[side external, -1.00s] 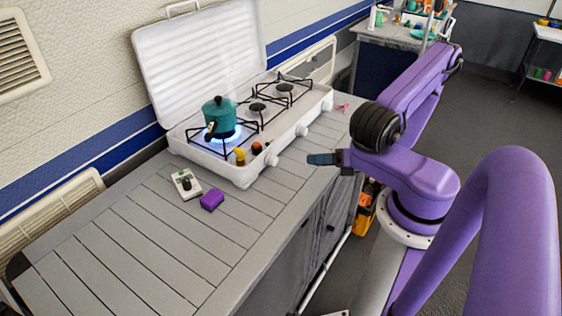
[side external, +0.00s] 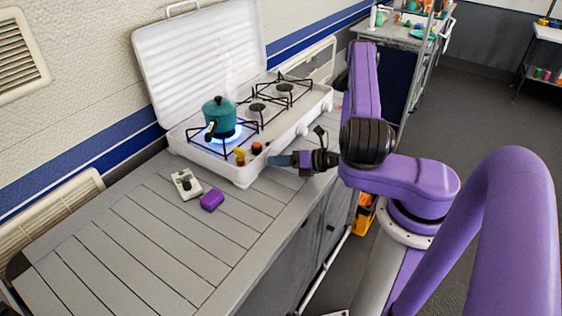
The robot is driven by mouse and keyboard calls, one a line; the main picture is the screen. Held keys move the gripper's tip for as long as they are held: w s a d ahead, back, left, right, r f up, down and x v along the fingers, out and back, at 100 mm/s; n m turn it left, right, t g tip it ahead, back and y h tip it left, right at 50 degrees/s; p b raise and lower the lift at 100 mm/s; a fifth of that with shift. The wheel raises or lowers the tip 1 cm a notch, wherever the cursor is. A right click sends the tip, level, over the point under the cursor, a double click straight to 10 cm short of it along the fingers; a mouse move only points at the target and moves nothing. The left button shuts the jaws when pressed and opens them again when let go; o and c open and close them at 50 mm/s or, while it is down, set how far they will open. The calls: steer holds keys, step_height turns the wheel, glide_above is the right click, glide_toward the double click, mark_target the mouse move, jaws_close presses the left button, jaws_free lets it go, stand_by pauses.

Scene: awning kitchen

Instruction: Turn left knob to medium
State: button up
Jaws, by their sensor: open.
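The white camping stove (side external: 222,167) stands on the grey slatted counter with its lid raised. White knobs line its front side. The middle knob (side external: 303,130) is in plain view. The left knob, at the near end of that side, is mostly hidden by my gripper (side external: 273,161). My gripper is open, with its blue-grey fingertips at the left knob. I cannot tell whether they touch it, or how the knob is turned. The near left burner (side external: 222,139) burns with a blue flame under a teal pot (side external: 219,115).
A yellow item (side external: 240,155) and an orange-topped item (side external: 257,148) stand close to my fingertips. A purple block (side external: 212,200) and a pale device with a dark knob (side external: 186,184) lie on the counter. The counter's near left part is clear.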

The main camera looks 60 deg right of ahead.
steer(key=c, duration=0.8)
steer(key=shift+o, duration=0.2)
steer(key=n+h, duration=0.2)
steer(key=n, duration=0.1)
steer(key=shift+a+r+g, duration=0.1)
steer(key=shift+a+g, duration=0.1)
steer(key=shift+g, duration=0.1)
steer(key=shift+n+h, duration=0.8)
steer(key=shift+n, duration=0.3)
steer(key=o, duration=0.8)
steer(key=shift+c, duration=0.2)
